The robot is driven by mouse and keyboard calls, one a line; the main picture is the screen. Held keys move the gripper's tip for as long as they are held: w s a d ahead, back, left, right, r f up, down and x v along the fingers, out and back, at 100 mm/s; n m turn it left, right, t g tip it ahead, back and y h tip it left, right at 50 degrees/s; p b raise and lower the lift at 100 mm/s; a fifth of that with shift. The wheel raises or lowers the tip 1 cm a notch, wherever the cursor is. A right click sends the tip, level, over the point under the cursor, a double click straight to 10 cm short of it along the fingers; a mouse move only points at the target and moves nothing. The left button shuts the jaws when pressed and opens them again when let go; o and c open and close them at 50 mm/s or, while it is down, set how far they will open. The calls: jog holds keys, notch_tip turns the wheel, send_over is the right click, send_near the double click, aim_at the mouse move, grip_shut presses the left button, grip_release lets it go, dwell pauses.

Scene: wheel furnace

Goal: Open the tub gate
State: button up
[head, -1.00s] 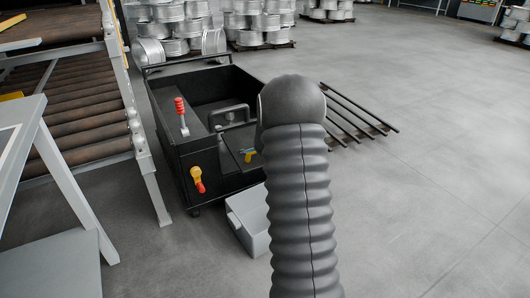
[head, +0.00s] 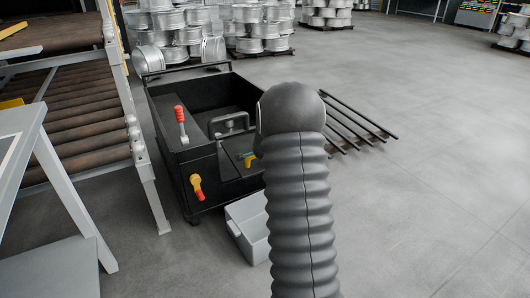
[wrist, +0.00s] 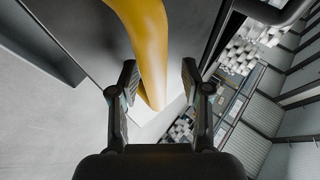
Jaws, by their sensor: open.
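The black tub (head: 165,100) is a wheeled cart with an open top, left of the middle in the head view. It has a red-gripped lever (head: 180,114) on top and a yellow handle with a red end (head: 197,187) on its near face. A yellow part (head: 249,160) shows beside my arm's end. In the wrist view, a curved yellow bar (wrist: 143,45) reaches down between the fingers of my gripper (wrist: 160,98). The fingers are open, with gaps on both sides of the bar. My arm hides the gripper and part of the tub in the head view.
A roller conveyor (head: 70,115) and a grey table frame (head: 65,180) stand left. A grey bin (head: 248,228) sits on the floor in front of the tub. Black bars (head: 350,120) extend right of it. Stacked wheels (head: 260,28) stand behind. The floor at right is clear.

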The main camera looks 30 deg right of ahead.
jog(key=v, duration=1.2)
dwell(0.5)
jog(key=s+a+f+n+g+y, duration=0.2)
jog(key=s+a+f+n+y, duration=0.1)
jog(key=s+a+f+n, duration=0.15)
jog(key=s+a+r+n+y, duration=0.1)
jog(key=s+a+r+n, duration=0.3)
jog(key=s+a, duration=0.3)
jog(key=s+a+r+n+g, duration=0.1)
jog(key=s+a+r+n, duration=0.4)
jog(key=s+a, duration=0.3)
jog(key=s+a+r+n+y, duration=0.1)
jog(key=s+a+r+n, duration=0.4)
jog(key=s, duration=0.9)
jog(key=a+n, duration=0.2)
jog(key=a, duration=0.1)
jog(key=shift+s+r+g+y, duration=0.15)
jog(key=shift+s+g+y, duration=0.05)
jog(key=shift+g+y, duration=0.1)
